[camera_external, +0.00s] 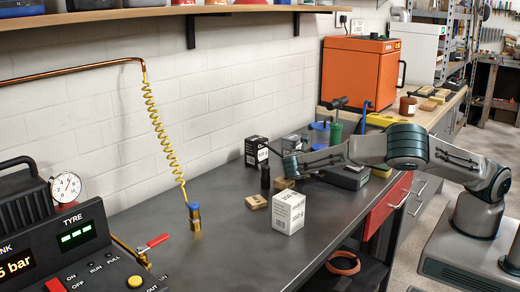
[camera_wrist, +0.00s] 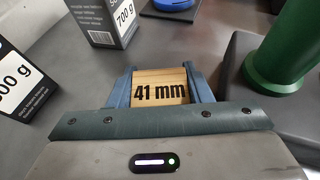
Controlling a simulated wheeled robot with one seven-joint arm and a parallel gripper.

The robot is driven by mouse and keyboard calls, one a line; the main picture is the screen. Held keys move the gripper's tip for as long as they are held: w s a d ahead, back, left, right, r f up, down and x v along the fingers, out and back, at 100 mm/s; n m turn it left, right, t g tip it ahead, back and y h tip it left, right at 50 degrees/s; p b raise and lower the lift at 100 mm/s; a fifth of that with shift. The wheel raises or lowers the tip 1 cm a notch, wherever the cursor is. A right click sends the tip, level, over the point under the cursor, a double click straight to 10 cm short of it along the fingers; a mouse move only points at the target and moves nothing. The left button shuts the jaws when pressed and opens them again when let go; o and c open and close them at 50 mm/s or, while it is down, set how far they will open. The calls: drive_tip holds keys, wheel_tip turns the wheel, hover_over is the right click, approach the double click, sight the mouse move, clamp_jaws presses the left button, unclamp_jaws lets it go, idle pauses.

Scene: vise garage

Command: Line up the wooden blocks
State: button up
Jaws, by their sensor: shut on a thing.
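A wooden block marked "41 mm" (camera_wrist: 160,92) sits between the two blue-grey fingers of my gripper (camera_wrist: 159,70) in the wrist view. The fingers are shut on its two sides. I cannot tell whether the block touches the bench. In the external view, my arm reaches in from the right. A wooden block (camera_external: 256,202) lies on the grey bench left of a white box. Another piece of wood (camera_external: 283,184) shows just behind that box, partly hidden. I cannot tell whether it is the held block.
The white box (camera_external: 288,212) stands near the front of the bench (camera_external: 225,245). A green cylinder (camera_wrist: 290,48) stands close right of my gripper.

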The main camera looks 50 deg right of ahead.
drive_tip(key=o, duration=1.1)
drive_tip(key=shift+w+f, duration=0.1)
drive_tip(key=shift+f, duration=0.05)
